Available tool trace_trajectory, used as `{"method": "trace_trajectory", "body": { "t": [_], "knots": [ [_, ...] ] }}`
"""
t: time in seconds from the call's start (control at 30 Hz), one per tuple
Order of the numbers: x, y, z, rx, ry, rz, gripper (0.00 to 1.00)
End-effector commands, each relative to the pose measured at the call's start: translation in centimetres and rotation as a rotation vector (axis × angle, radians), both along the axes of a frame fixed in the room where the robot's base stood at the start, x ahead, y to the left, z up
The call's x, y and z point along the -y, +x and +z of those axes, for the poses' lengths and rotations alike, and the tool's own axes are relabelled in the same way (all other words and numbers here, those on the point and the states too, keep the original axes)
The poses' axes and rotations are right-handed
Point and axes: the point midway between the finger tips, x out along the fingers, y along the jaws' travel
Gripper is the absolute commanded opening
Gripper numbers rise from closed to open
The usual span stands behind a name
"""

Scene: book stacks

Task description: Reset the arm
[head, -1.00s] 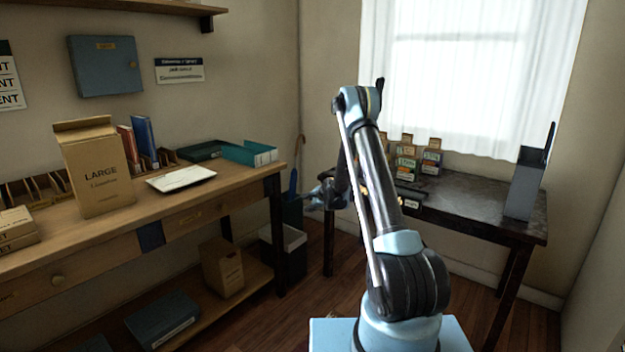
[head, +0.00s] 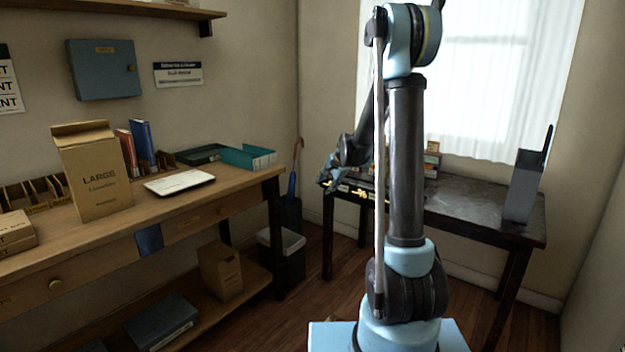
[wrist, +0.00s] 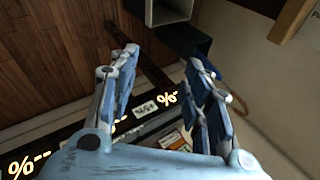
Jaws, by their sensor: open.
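My arm (head: 405,160) stands upright in the head view, its upper links nearly vertical in front of the window. My gripper (head: 327,176) hangs on the far side of the arm, small and partly dark, near the left front edge of the dark table (head: 480,212). In the wrist view my gripper (wrist: 162,68) has its two blue-grey fingers spread apart, with nothing held between them. Yellow percent marks and a small label show on a dark edge beyond the fingers.
A wooden bench (head: 100,232) on the left bears a LARGE box (head: 95,175), books, a white tablet-like board (head: 180,182) and a teal tray (head: 248,158). A grey bin (head: 282,255) stands between bench and table. A grey holder (head: 522,190) stands on the table's right end.

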Motion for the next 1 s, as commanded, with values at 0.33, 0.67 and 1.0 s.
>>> {"method": "trace_trajectory", "body": {
  "t": [0.33, 0.67, 1.0],
  "knots": [
    [3.0, -9.5, 3.9, -0.019, -0.148, 0.146, 0.44],
    [5.6, -18.8, 5.6, -0.046, -0.28, 0.291, 0.44],
    [8.1, -28.4, 5.4, -0.083, -0.402, 0.445, 0.44]
  ]
}}
